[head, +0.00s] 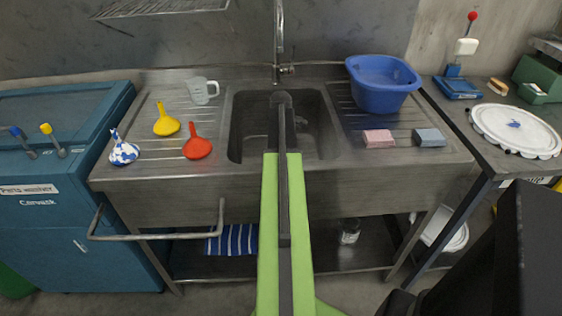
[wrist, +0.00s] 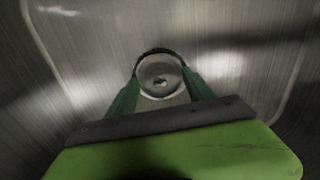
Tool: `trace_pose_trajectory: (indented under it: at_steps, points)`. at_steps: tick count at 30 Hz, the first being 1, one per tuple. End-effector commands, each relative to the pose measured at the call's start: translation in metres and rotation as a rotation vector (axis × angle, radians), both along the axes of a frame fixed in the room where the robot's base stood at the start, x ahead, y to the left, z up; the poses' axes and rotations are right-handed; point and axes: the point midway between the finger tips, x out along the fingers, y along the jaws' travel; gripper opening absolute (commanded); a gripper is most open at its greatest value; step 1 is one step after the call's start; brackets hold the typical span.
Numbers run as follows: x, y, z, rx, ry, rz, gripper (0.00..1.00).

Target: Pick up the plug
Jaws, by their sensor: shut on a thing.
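The plug (wrist: 160,76) is a round grey disc with a dark rim and a small mark at its middle. In the wrist view it sits between the two dark green fingers of my gripper (wrist: 161,88), which is shut on it. The steel sink basin (head: 243,132) lies around and below it; its brushed floor fills the wrist view. In the head view my arm reaches over the basin and hides the plug. I cannot tell whether the plug is clear of the basin floor.
The tap (head: 279,45) rises behind the basin. Right are a blue tub (head: 383,88), a pink sponge (head: 379,138) and a grey-blue block (head: 429,138).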

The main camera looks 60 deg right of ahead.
Motion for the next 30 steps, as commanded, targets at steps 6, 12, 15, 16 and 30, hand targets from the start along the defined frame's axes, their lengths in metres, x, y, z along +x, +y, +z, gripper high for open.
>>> trace_pose_trajectory:
  at_steps: [6,12,15,16,30]
  points:
    - [0.0,0.0,0.0,0.0,0.0,-0.001,0.21]
    - [-0.001,0.0,0.001,0.0,0.0,-0.001,0.21]
    - [-0.001,0.0,0.006,0.0,0.0,-0.001,0.21]
    - [-0.001,0.0,0.009,0.0,0.0,-0.001,0.21]
    - [-0.05,-0.003,0.077,0.0,0.0,-0.006,0.21]
